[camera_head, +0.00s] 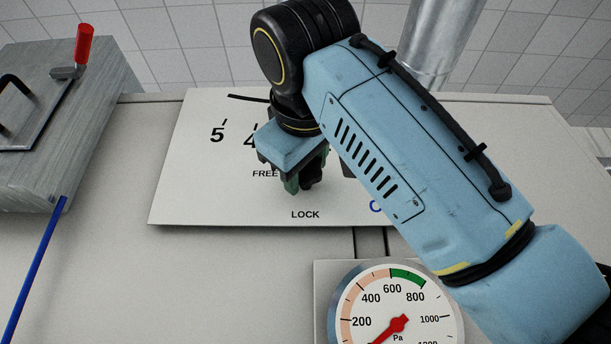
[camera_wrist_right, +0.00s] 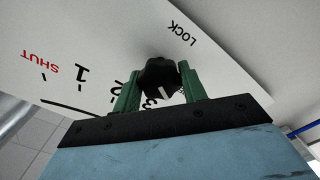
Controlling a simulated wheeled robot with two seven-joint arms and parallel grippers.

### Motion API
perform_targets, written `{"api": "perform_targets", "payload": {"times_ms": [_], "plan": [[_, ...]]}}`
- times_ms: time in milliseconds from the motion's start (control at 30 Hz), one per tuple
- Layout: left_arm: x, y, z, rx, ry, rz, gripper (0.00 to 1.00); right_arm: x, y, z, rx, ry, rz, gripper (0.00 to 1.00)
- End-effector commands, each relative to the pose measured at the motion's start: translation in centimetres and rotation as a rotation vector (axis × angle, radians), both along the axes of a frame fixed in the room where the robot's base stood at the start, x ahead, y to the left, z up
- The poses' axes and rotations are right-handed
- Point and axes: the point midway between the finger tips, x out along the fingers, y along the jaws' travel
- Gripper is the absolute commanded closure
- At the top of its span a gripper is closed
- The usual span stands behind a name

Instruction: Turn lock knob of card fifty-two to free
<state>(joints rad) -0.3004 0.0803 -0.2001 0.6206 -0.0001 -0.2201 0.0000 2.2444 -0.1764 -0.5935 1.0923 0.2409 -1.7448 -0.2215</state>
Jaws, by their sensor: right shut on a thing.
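The white panel (camera_head: 200,200) bears the printed words FREE (camera_head: 265,173) and LOCK (camera_head: 305,214). My right gripper (camera_head: 306,182) reaches down to the panel just above the word LOCK. Its green fingers are shut on a black lock knob (camera_wrist_right: 158,73), one on each side, as the right wrist view shows. The knob carries a white mark on its side; which word it points to I cannot tell. LOCK also shows in the right wrist view (camera_wrist_right: 182,33). My right arm hides the panel's right part. My left gripper is not in view.
A pressure gauge (camera_head: 365,300) with a red needle sits at the bottom. A grey box (camera_head: 95,85) with a red-handled lever (camera_head: 84,44) stands at the left, near a blue rod (camera_head: 38,265). A scale with numbers (camera_head: 217,135) and SHUT (camera_wrist_right: 40,62) is on the panel.

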Motion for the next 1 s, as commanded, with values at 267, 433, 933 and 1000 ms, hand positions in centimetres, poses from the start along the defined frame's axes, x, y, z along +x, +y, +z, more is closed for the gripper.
{"api": "perform_targets", "payload": {"times_ms": [267, 433, 933, 1000], "plan": [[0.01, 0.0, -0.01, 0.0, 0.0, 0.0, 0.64, 0.0, 0.03, -0.02, 0.004, 0.001, 0.001, 0.81], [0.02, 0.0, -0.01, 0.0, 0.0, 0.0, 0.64, 0.0, 0.03, -0.02, 0.004, 0.001, 0.001, 0.46], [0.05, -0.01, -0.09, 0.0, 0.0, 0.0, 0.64, -0.28, 0.13, 0.0, 0.002, -0.001, 0.004, 0.37], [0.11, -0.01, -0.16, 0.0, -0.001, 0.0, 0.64, -0.56, 0.25, -0.01, 0.002, 0.0, 0.006, 0.37]]}}
